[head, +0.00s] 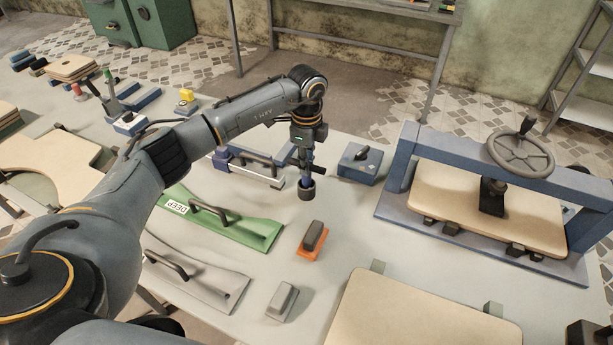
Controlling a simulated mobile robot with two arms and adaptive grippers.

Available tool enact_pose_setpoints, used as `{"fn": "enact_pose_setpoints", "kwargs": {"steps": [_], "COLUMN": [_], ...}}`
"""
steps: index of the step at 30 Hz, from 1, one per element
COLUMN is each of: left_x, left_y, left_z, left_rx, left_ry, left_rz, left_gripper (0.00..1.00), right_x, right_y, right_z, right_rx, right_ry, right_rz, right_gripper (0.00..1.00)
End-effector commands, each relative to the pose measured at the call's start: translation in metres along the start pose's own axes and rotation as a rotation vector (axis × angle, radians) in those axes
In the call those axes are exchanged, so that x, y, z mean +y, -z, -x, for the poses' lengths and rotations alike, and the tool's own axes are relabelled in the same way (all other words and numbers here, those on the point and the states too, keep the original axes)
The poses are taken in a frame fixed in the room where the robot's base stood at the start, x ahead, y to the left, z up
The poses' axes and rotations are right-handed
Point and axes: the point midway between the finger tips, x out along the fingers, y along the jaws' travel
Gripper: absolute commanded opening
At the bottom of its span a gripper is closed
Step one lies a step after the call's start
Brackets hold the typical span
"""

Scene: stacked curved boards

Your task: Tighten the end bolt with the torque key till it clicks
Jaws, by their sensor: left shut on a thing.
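My left gripper (306,168) points down above the middle of the grey table. It is shut on a tool (306,190) with a blue part and a dark round lower end, which looks like the torque key. Its upper part is hidden by the fingers. A blue press (400,165) with a grey handwheel (520,153) stands to the right, with a pale board (450,205) and dark clamps in it. I cannot make out the end bolt. My right gripper is not in view.
A blue box (361,163) with a dark knob stands just right of the tool. A green template (240,229) marked DEEP, a grey template (205,276), an orange-based block (312,238) and a grey block (282,300) lie nearer. A pale board (410,315) lies at the front.

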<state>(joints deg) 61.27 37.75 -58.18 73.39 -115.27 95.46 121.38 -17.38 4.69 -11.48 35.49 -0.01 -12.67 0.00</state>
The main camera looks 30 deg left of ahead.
Motion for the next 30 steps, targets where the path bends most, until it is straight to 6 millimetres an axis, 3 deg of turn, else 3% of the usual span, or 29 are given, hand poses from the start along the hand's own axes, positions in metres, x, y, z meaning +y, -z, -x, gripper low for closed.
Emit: {"fn": "enact_pose_setpoints", "kwargs": {"steps": [30], "left_x": [0.0], "left_y": [0.0], "left_z": [0.053], "left_rx": [0.001], "left_ry": [0.001], "left_rz": [0.0], "left_gripper": [0.0], "right_x": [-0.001], "right_y": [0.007], "right_z": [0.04], "right_rx": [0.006], "right_ry": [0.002], "right_rz": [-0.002], "right_gripper": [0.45]}}
